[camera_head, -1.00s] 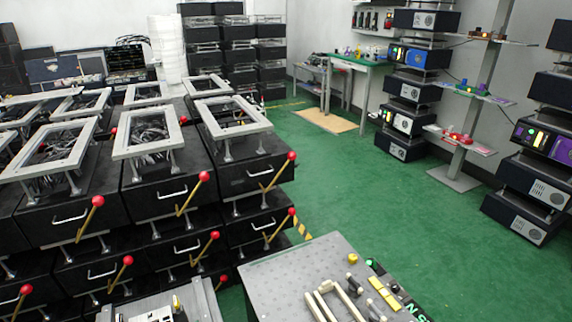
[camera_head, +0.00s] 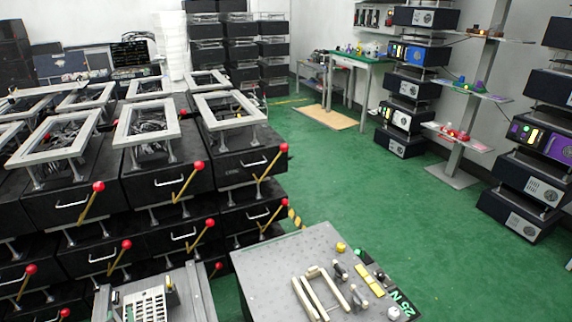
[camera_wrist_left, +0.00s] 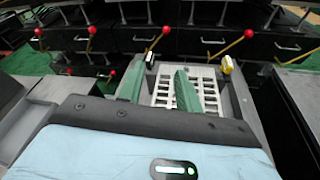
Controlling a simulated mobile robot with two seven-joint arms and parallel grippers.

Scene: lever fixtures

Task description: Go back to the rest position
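My left gripper (camera_wrist_left: 158,78) shows in the left wrist view as two green fingers. They are spread apart, with nothing held between them. A white grid tray (camera_wrist_left: 211,88) lies beyond and below the fingers, on a grey bench. The tray also shows at the bottom left of the head view (camera_head: 146,304). My left gripper is hard to make out in the head view. My right gripper is in neither current view. Levers with red knobs (camera_head: 284,148) stick out of the black drawer boxes at the left, clear of the gripper.
Black boxes with metal frames (camera_head: 150,122) fill the left. A grey bench (camera_head: 262,262) at the front holds beige handles (camera_head: 322,290) and a yellow knob (camera_head: 341,247). Shelves of instruments (camera_head: 410,85) stand at the right. The green floor (camera_head: 345,180) between is clear.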

